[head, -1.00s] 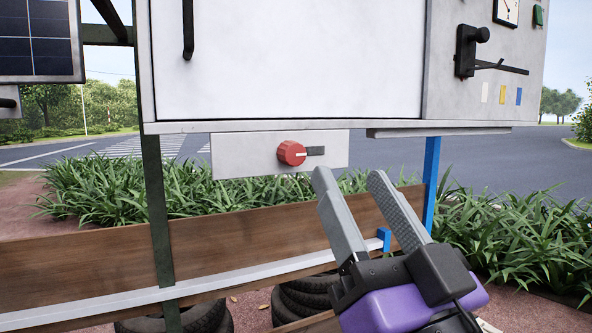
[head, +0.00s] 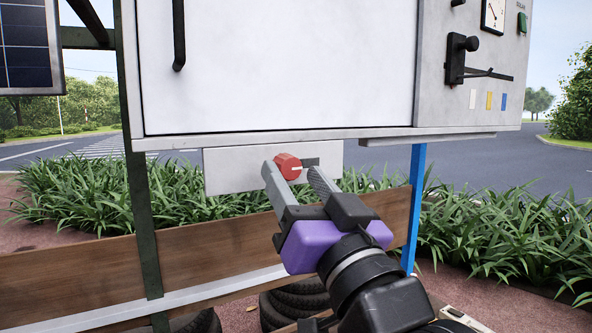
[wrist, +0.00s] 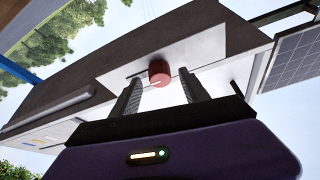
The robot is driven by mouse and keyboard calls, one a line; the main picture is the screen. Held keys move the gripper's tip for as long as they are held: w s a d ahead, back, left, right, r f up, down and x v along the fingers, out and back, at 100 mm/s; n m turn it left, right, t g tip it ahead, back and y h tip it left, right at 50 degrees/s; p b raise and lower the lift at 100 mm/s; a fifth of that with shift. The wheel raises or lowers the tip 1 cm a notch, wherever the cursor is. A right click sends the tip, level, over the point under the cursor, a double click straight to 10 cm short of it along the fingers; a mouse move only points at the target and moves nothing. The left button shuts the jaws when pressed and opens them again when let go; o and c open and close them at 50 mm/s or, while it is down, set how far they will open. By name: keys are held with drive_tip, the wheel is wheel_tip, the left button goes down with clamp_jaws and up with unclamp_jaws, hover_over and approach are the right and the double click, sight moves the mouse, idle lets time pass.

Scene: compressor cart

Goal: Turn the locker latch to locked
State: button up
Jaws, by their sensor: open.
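The latch is a red knob (head: 288,166) on a pale plate (head: 230,170) under the white locker door (head: 290,65). A white pointer line on the knob points right, toward a dark strip on the plate. My gripper (head: 291,171) is open in front of the plate, with one finger at the knob's left and the other at its right. In the wrist view, the red knob (wrist: 159,70) shows between the two fingertips and a little ahead of them. I cannot tell whether either finger touches it.
A black door handle (head: 179,35) hangs above left. A panel with a black lever (head: 462,58) and a gauge (head: 494,14) is at right. A wooden board (head: 70,275), a dark post (head: 143,220) and a blue post (head: 413,205) stand below the cabinet.

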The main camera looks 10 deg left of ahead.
drive_tip(key=shift+w+a+r, duration=0.1)
drive_tip(key=shift+w+a, duration=0.05)
drive_tip(key=shift+w, duration=0.1)
clamp_jaws()
